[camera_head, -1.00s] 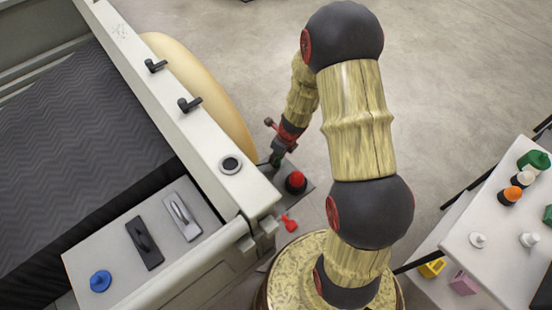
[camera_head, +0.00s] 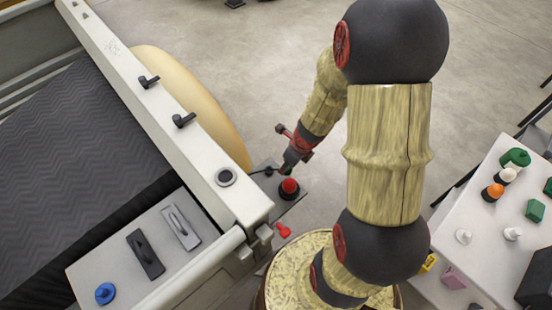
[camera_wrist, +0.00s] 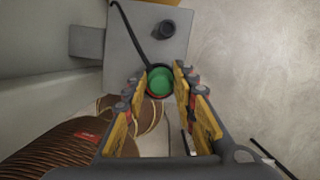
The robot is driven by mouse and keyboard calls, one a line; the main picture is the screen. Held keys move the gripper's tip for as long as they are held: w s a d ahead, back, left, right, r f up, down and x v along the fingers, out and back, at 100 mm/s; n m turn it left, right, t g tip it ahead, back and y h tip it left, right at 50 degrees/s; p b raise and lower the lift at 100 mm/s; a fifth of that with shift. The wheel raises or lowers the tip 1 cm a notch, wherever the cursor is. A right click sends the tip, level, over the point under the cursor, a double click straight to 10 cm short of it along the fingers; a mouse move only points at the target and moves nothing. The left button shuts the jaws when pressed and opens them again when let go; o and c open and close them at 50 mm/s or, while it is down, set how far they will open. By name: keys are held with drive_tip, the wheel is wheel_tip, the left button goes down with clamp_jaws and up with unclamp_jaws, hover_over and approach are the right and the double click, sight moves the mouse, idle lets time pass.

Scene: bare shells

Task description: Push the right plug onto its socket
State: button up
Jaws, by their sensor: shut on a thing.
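A red round-topped piece on a dark base (camera_head: 289,187) stands on a grey plate (camera_head: 300,196) beside the white frame in the head view. My gripper (camera_head: 286,169) is right behind it, pointing down. In the wrist view, my gripper (camera_wrist: 161,82) is shut on a green round plug (camera_wrist: 159,80) with a dark rim and a thin dark cable. A sliver of red shows at the plug's lower edge. A short dark socket (camera_wrist: 166,29) stands bare on the grey plate (camera_wrist: 150,45), ahead of the plug. Whether the plug touches anything beneath is hidden.
A white frame (camera_head: 150,110) with black knobs runs along the left. A small red piece (camera_head: 283,231) hangs near its corner. A white table (camera_head: 480,210) with several small coloured pieces is on the right.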

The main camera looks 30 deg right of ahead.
drive_tip(key=s, duration=0.1)
drive_tip(key=s+a+f+n+b, duration=0.1)
drive_tip(key=s, duration=0.1)
drive_tip(key=shift+a+f, duration=0.15)
drive_tip(key=shift+a, duration=0.15)
drive_tip(key=shift+m, duration=0.4)
drive_tip(key=w+f+b, duration=0.2)
drive_tip(key=w, duration=0.2)
drive_tip(key=w+f+b, duration=0.2)
drive_tip(key=w+b, duration=0.1)
drive_tip(key=w, duration=0.1)
drive_tip(key=w+f+b, duration=0.2)
drive_tip(key=w+f, duration=0.1)
drive_tip(key=w, duration=0.1)
drive_tip(key=shift+w+a+f+b, duration=0.1)
drive_tip(key=shift+w+a+b, duration=0.05)
drive_tip(key=shift+w+b, duration=0.25)
drive_tip(key=shift+f+b, duration=0.65)
drive_tip(key=shift+f, duration=0.45)
